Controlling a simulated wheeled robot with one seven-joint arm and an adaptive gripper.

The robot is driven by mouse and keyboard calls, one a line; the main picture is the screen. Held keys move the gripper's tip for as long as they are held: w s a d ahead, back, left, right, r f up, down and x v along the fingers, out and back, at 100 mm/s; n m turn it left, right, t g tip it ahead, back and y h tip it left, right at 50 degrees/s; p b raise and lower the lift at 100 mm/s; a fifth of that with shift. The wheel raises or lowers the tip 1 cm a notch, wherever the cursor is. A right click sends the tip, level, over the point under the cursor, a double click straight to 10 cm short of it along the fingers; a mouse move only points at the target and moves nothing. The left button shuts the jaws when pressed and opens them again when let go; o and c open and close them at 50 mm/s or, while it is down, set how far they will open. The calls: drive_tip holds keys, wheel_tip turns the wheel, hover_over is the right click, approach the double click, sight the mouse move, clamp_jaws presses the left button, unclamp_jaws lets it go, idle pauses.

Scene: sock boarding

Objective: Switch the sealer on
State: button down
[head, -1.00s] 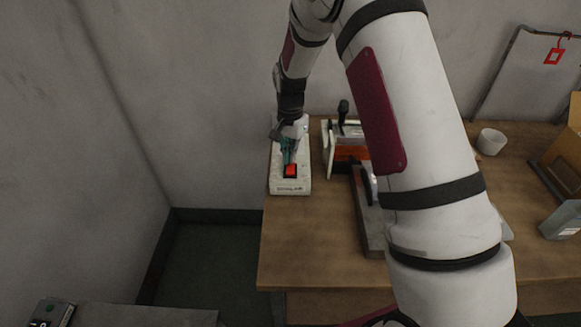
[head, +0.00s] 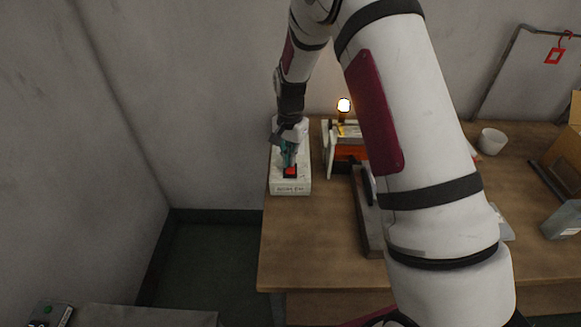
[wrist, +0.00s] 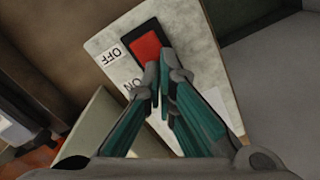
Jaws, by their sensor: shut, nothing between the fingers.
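The switch box (head: 290,187) is a pale block on the left end of the table, with a red rocker switch (head: 290,171) in a dark frame. In the wrist view the red rocker (wrist: 147,48) lies between the labels OFF (wrist: 111,54) and ON. My gripper (head: 289,158) is shut and empty, its teal fingers pointing down at the box. In the wrist view its fingertips (wrist: 160,75) are at the ON end of the rocker and appear to touch it. The sealer (head: 347,150), with an orange-red front, stands right of the box; its lamp (head: 344,105) glows.
My arm crosses the middle of the head view and hides part of the table (head: 315,240). The table's front left is clear.

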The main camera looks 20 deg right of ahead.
drive_tip(key=shift+r+p, duration=0.65)
drive_tip(key=shift+r, duration=2.8)
